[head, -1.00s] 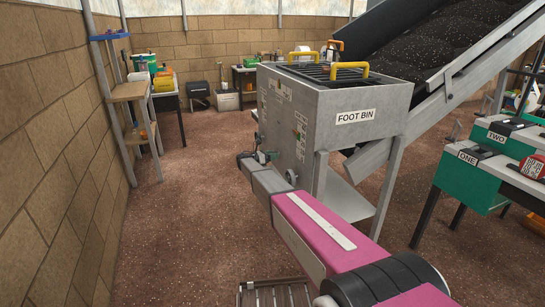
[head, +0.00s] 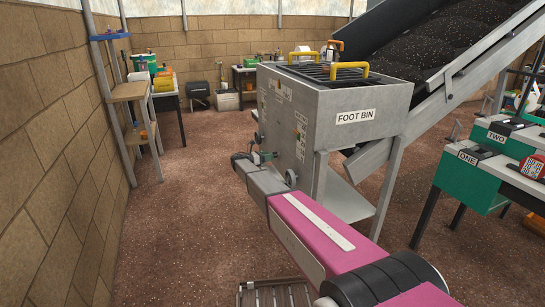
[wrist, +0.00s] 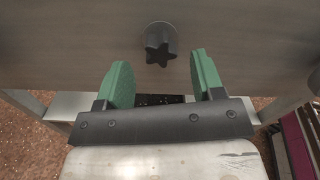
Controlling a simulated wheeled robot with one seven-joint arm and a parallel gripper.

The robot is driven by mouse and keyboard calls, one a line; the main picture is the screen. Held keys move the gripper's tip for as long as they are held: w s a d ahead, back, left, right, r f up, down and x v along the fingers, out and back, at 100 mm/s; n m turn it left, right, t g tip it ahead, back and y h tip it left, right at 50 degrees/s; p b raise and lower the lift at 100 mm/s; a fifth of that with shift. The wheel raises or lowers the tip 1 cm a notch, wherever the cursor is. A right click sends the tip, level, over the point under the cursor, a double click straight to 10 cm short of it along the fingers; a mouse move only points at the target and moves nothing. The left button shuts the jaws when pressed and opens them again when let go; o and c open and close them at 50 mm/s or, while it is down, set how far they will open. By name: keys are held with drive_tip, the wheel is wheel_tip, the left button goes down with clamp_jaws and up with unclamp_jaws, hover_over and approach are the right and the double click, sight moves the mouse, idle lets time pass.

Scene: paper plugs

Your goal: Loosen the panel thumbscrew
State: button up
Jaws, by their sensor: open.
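The panel thumbscrew (wrist: 160,44) is a dark star-shaped knob on a grey metal panel (wrist: 70,35) in the wrist view. My gripper (wrist: 160,75) has two green-padded fingers, open and empty, one on each side below the knob. The knob sits just beyond the fingertips, roughly midway between them in the picture, and the fingers do not appear to grip it. In the head view my gripper (head: 262,157) is at the left side of the foot bin (head: 357,135). The thumbscrew cannot be made out clearly there.
The foot bin stands on metal legs under a sloping conveyor (head: 455,45). A brick wall (head: 50,130) runs along the left, with a wooden shelf stand (head: 130,92) beside it. The floor left of the bin is clear.

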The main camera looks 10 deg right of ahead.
sight(275, 154)
drive_tip(key=shift+s+a, duration=0.1)
drive_tip(key=shift+a, duration=0.35)
drive_tip(key=m, duration=1.2)
drive_tip(key=shift+x, duration=1.95)
